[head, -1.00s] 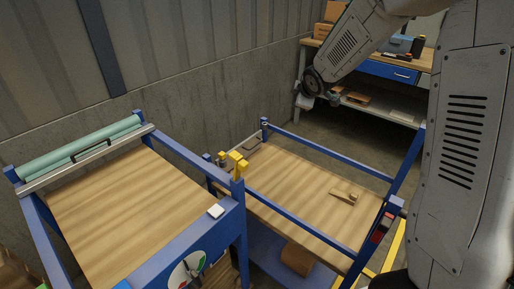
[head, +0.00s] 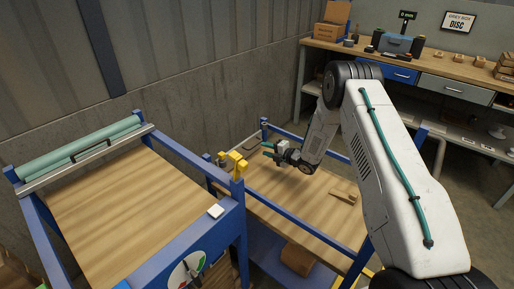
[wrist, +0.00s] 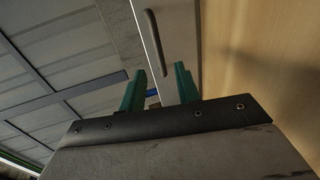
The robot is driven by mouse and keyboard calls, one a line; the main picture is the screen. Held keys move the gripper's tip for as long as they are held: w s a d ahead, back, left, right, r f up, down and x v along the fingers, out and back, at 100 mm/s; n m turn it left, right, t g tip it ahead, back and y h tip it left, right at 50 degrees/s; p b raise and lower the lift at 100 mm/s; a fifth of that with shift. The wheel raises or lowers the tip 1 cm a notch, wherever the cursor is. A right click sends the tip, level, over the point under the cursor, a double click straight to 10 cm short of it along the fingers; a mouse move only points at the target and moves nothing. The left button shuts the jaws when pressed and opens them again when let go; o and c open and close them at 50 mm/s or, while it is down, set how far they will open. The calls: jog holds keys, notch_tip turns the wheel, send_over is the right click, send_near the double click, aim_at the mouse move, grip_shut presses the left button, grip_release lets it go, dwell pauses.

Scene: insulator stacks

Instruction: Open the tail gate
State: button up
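The tail gate appears to be the light grey panel (wrist: 173,17) with a long dark handle (wrist: 157,42) in the wrist view. In the head view it seems to be the grey bar (head: 243,142) at the wall-side end of the right wooden bed (head: 290,195). My gripper (head: 268,149) is over that end of the bed, beside the bar. Its green fingers (wrist: 160,72) are apart, with no object held between them. The handle lies beyond the fingertips in the wrist view. Whether the fingers touch the panel is unclear.
Blue rails (head: 302,221) border the bed. Yellow clamps (head: 234,163) stand at its left corner. A small wooden block (head: 344,197) lies on the bed. A second wooden-topped table (head: 130,205) with a green roll (head: 75,147) is to the left. A workbench stands behind.

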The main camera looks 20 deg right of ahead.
jog(key=x, duration=0.6)
jog(key=shift+w, duration=0.1)
grip_shut()
